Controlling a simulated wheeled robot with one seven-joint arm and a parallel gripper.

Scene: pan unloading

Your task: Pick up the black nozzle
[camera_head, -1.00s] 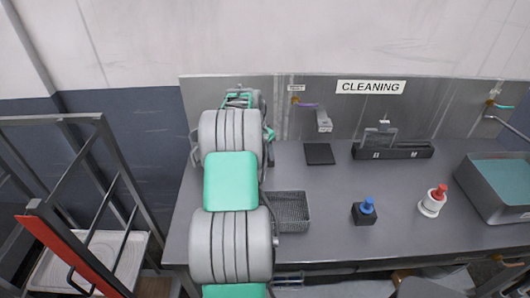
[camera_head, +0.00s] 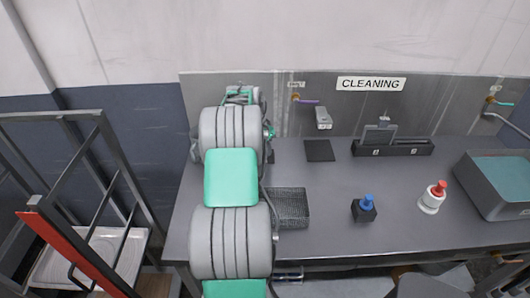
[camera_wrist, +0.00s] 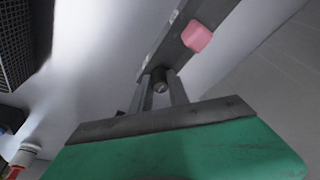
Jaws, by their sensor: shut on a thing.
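My gripper (camera_wrist: 160,88) shows in the wrist view, its two grey fingers reaching up from the green wrist housing. It is shut on a small dark cylinder (camera_wrist: 161,77), seen end-on between the fingers, which looks like the black nozzle. A long grey bar with a pink block is just beyond the fingertips; I cannot tell whether it touches the nozzle.
The grey table (camera_head: 330,220) carries a mesh basket (camera_head: 290,208) beside my arm, a dark square plate (camera_head: 320,151), a blue-topped bottle (camera_head: 365,209), a red-topped white bottle (camera_head: 432,197) and a sink bin (camera_head: 497,190). A metal rack (camera_head: 110,170) stands at left. The table's middle is open.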

